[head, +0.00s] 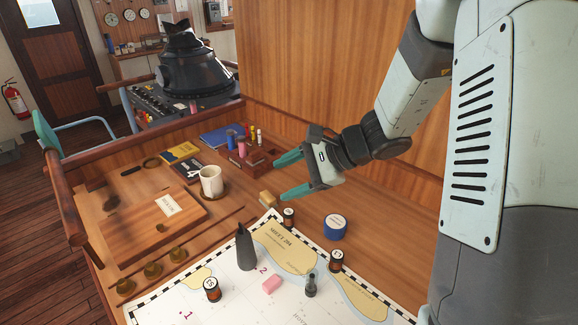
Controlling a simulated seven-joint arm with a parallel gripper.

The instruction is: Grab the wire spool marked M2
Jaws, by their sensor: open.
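Three small dark spools with orange-brown bands and pale labels stand on the sea chart: a back spool (289,217), a right spool (336,260) and a front-left spool (212,289). The labels are too small for me to tell which one is M2. My gripper (280,178) reaches in from the right with its two teal fingers apart and nothing between them. It is above the desk, up and beyond the spools in the picture, nearest to the back spool.
A blue tape roll (335,226), a dark cone-shaped object (245,248), a pink eraser (272,284) and a small grey bottle-like piece (311,285) stand among the spools. A tan block (267,199) lies below the gripper. A white mug (211,181) stands further left.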

